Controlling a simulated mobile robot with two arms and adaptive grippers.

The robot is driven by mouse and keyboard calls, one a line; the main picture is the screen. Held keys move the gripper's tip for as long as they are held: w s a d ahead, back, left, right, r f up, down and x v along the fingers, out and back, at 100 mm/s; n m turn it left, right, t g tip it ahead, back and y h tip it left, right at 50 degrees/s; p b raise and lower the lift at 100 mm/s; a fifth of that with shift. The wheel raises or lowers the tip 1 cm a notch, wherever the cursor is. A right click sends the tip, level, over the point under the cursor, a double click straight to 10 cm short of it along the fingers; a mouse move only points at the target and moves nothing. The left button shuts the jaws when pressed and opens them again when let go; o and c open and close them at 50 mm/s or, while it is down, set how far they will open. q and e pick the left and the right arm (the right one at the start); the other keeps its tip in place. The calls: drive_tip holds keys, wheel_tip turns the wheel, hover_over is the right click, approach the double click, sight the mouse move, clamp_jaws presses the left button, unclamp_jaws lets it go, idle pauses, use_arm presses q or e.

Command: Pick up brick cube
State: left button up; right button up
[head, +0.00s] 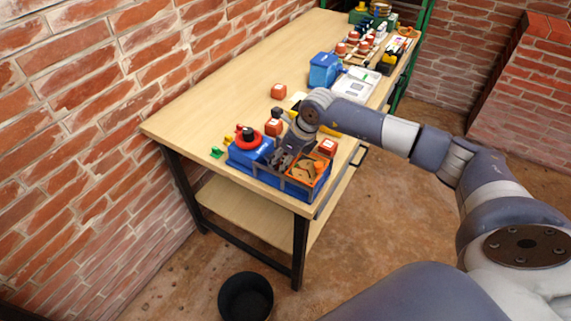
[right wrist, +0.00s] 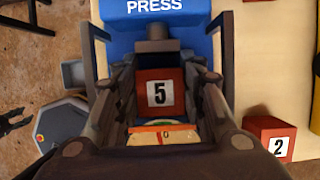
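A red brick cube marked 5 (right wrist: 160,93) lies between the two fingers of my right gripper (right wrist: 160,88) in the right wrist view. The fingers stand close along its left and right sides; whether they press on it I cannot tell. In the head view my right gripper (head: 285,152) reaches down over a blue and dark organizer (head: 265,175), and its fingertips are hidden. A second cube marked 2 (right wrist: 268,138) sits apart at the lower right. Other red cubes show on the table (head: 220,100), including one at the back (head: 278,91).
A blue part lettered PRESS (right wrist: 155,10) is just beyond the cube. A blue box (head: 325,69) and a white tray (head: 357,85) stand farther along. A black bin (head: 246,297) is on the floor.

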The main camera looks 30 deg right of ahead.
drive_tip(key=shift+c, duration=0.5)
use_arm(q)
drive_tip(key=shift+s, duration=0.35)
use_arm(e)
drive_tip(key=shift+w, duration=0.1)
